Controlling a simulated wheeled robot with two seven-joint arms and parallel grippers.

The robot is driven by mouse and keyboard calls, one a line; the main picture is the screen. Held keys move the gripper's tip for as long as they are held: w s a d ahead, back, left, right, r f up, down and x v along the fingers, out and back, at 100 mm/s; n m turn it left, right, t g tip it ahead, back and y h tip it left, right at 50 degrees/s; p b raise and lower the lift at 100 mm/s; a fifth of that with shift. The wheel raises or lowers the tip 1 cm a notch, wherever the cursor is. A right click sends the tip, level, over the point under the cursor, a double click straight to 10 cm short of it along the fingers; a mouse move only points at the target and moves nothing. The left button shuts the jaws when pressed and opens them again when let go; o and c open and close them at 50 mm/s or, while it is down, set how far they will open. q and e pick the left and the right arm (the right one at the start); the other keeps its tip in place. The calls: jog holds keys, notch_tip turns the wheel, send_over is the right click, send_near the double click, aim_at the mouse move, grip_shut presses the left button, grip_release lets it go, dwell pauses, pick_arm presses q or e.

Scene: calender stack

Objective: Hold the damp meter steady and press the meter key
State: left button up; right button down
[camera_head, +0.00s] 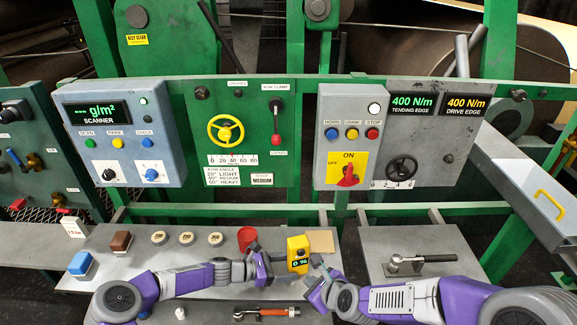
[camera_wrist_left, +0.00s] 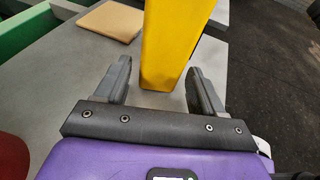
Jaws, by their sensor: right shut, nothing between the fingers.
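The yellow damp meter (camera_head: 298,246) stands on the grey bench in the head view, with green characters on its dark display. In the left wrist view the meter (camera_wrist_left: 172,40) rises ahead of my left gripper (camera_wrist_left: 160,75). That gripper's fingers are apart, with a visible gap beside the meter on the left; whether the right finger touches it is unclear. In the head view my left gripper (camera_head: 268,258) is at the meter's left side. My right gripper (camera_head: 320,267) is shut and empty just right of the meter, close to it. I cannot make out the meter key.
A red cup (camera_head: 247,237) stands left of the meter, behind my left gripper. A tan pad (camera_head: 320,241) lies behind the meter at right. Several round weights, a brown block (camera_head: 121,241) and a blue block (camera_head: 82,264) stand further left. An orange-handled tool (camera_head: 268,312) lies in front.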

pick_arm(q)
jog(key=shift+o, duration=0.5)
